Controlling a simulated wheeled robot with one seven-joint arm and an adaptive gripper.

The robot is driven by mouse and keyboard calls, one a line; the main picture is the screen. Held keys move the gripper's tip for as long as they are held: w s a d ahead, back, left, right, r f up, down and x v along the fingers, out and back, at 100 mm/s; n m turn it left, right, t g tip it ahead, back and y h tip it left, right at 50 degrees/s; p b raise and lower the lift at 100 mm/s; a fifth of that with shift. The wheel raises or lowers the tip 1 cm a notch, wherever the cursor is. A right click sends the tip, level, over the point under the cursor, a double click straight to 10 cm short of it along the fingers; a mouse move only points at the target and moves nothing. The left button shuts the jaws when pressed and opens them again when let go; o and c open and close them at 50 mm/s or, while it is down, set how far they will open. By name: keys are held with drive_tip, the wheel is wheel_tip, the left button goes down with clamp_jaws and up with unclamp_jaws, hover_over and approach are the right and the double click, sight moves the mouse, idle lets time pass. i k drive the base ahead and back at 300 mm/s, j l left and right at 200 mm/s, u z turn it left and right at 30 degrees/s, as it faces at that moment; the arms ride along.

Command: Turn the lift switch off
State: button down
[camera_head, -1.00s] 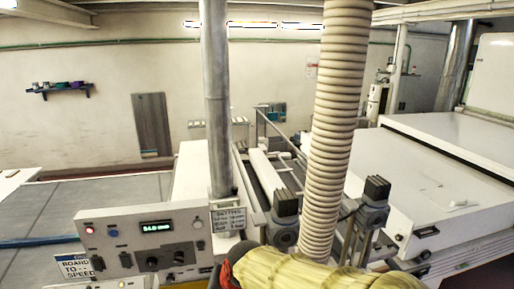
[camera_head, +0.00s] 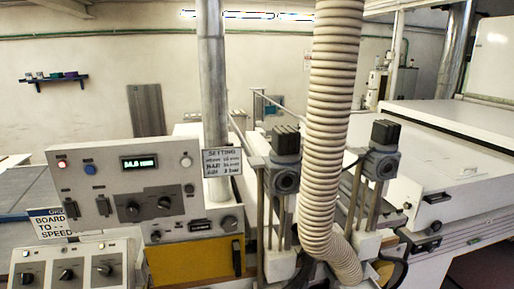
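A grey control panel (camera_head: 125,180) stands at the left on the machine. It bears a lit red lamp (camera_head: 62,163), a blue button (camera_head: 90,169), a green-lit display (camera_head: 139,163), a pale round button (camera_head: 185,161) and black knobs (camera_head: 148,208). Below it are a strip with more dark knobs (camera_head: 229,223) and a lower box with several rotary switches (camera_head: 67,273). The small labels are too small to read, so I cannot tell which control is the lift switch or how it is set. My gripper is not in view.
A ribbed cream hose (camera_head: 331,120) hangs down right of the panel, between two posts with dark-topped motors (camera_head: 285,160). A metal pipe (camera_head: 213,100) rises behind the panel. A setting sign (camera_head: 222,161) stands beside it. A white machine (camera_head: 450,165) fills the right.

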sight(165, 203)
drive_tip(key=u, duration=1.35)
